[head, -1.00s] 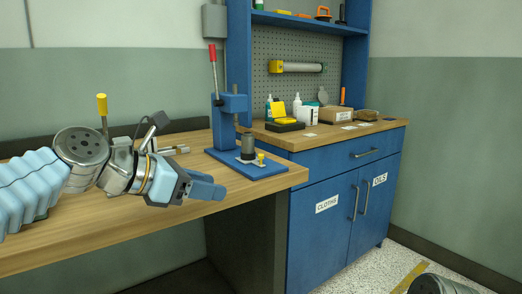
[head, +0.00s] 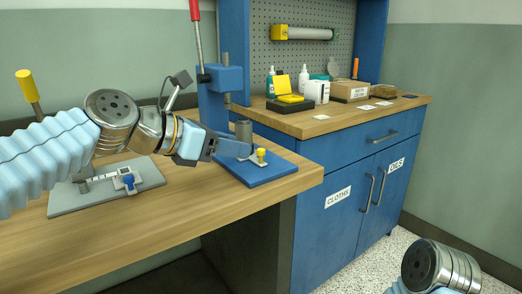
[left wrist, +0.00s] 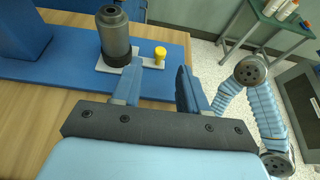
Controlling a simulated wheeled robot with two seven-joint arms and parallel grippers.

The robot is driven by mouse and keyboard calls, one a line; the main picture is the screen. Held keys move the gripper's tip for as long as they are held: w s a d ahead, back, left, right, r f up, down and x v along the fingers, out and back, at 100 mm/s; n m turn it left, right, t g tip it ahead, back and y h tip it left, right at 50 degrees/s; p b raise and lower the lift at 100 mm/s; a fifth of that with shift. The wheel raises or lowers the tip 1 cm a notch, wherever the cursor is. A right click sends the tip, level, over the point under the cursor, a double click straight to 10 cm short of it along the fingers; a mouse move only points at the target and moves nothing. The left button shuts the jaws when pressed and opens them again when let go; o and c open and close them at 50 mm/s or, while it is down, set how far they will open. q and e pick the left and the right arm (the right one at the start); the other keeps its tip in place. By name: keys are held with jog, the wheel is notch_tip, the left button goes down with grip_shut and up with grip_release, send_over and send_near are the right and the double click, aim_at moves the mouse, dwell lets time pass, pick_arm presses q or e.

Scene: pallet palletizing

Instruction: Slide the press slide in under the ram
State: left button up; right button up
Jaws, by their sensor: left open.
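The blue press (head: 216,100) with a red-topped lever stands on a blue base at the table's right end. The press slide (head: 259,164) is a pale plate with a yellow knob (head: 262,153); it also shows in the left wrist view (left wrist: 118,63). A dark grey cylinder (left wrist: 115,38) stands upright on the slide's other end. The ram is hard to make out behind my arm. My left gripper (head: 240,147) is open and empty just left of the knob. In the left wrist view its fingertips (left wrist: 158,82) are apart, short of the knob, not touching it.
A grey plate fixture (head: 108,185) with a blue knob lies on the wooden table under my left arm. A blue cabinet (head: 350,190) with bottles and boxes on top stands to the right. The front of the table is clear.

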aim_at(258, 149)
pick_arm(q)
jog(key=x, duration=0.7)
jog(key=shift+w+d+f, duration=0.1)
jog(key=shift+w+d, duration=0.1)
jog(key=shift+d, duration=0.1)
grip_shut()
